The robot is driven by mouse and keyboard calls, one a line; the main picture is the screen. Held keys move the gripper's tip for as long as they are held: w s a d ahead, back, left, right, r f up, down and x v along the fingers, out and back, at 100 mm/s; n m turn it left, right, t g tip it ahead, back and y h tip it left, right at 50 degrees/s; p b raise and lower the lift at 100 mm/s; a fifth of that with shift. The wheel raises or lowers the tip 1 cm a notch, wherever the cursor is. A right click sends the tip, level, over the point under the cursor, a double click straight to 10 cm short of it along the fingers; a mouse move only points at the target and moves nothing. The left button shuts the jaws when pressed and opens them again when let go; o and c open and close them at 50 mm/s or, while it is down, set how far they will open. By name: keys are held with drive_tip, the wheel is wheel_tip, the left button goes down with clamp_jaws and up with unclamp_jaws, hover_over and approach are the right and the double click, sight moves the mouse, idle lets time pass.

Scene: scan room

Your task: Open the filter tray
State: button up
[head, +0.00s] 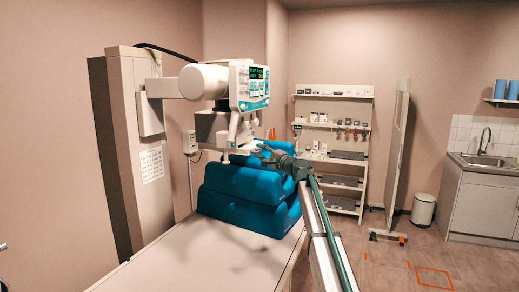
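The white x-ray head (205,81) with a control panel (250,85) hangs from an arm on the column at left. I cannot make out the filter tray clearly; any tray there is too small to tell apart from the housing. My gripper (264,151) reaches in from the lower right and points left, close to the right underside of the housing. Its fingers are small and partly blend with the pale parts, so contact and opening do not show.
Blue stacked cushions (245,196) stand on the white table (190,262) just below my gripper. A shelf rack (333,91) and a tall narrow screen (397,155) stand behind. A bin (423,209) and sink cabinet are at right. Floor at right is mostly clear.

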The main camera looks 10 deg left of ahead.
drive_tip(key=shift+w+a, duration=0.25)
drive_tip(key=shift+a, duration=0.1)
clamp_jaws()
drive_tip(key=shift+s, duration=0.15)
